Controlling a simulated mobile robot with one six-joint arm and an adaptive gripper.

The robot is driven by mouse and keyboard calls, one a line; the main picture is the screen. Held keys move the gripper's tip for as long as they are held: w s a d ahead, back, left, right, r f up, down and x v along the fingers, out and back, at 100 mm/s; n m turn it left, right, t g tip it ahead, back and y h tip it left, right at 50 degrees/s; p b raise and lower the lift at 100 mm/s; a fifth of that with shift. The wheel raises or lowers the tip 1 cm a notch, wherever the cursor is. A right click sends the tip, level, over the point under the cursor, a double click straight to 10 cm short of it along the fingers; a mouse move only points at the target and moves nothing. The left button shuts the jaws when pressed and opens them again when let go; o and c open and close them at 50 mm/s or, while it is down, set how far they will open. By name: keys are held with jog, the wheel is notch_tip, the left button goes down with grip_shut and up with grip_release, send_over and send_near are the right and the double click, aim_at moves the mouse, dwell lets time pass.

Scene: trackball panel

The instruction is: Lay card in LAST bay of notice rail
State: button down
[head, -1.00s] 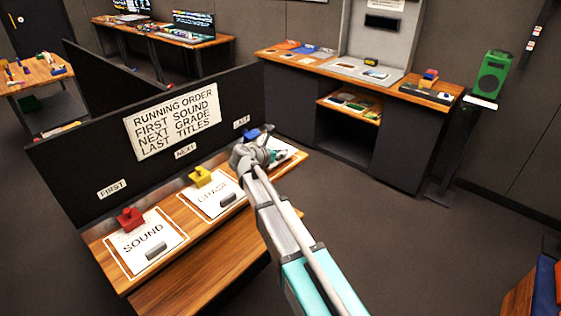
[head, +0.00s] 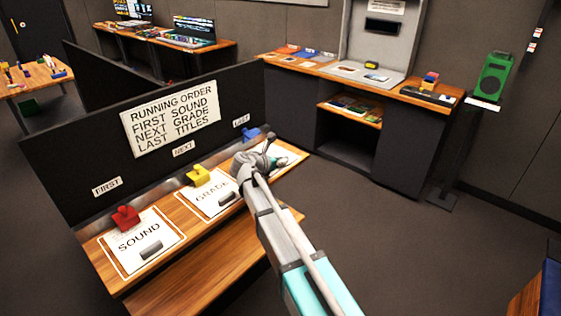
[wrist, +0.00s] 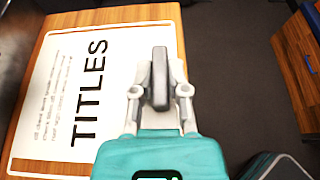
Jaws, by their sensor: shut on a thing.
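The white TITLES card (wrist: 60,100) lies over the wooden rail under the LAST label (head: 241,121), beside the blue block (head: 252,134). Its dark grey grip (wrist: 160,78) stands between the fingers of my gripper (wrist: 160,95), which is shut on it. In the head view my gripper (head: 268,160) hides most of the card. The card looks flat over the bay, but I cannot tell whether it touches the wood. The SOUND card (head: 140,238) lies in the FIRST bay by a red block (head: 126,218). The GRADE card (head: 212,192) lies in the NEXT bay by a yellow block (head: 197,176).
A black panel with a running-order sign (head: 170,118) stands behind the rail (head: 120,284). A counter (head: 300,65) stands beyond the rail's far end, and a green device (head: 494,76) stands at the right. The floor (head: 420,240) right of my arm is clear.

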jog(key=c, duration=0.6)
grip_release()
jog(key=shift+c, duration=0.2)
jog(key=shift+a+r+p, duration=0.1)
jog(key=shift+r+p, duration=0.1)
jog(key=shift+p, duration=0.1)
jog(key=p+v, duration=0.4)
jog(key=v, duration=0.6)
jog(key=shift+s+r, duration=0.2)
jog(key=shift+s+a+r, duration=0.15)
jog(key=shift+s+a, duration=0.35)
jog(key=shift+s, duration=0.05)
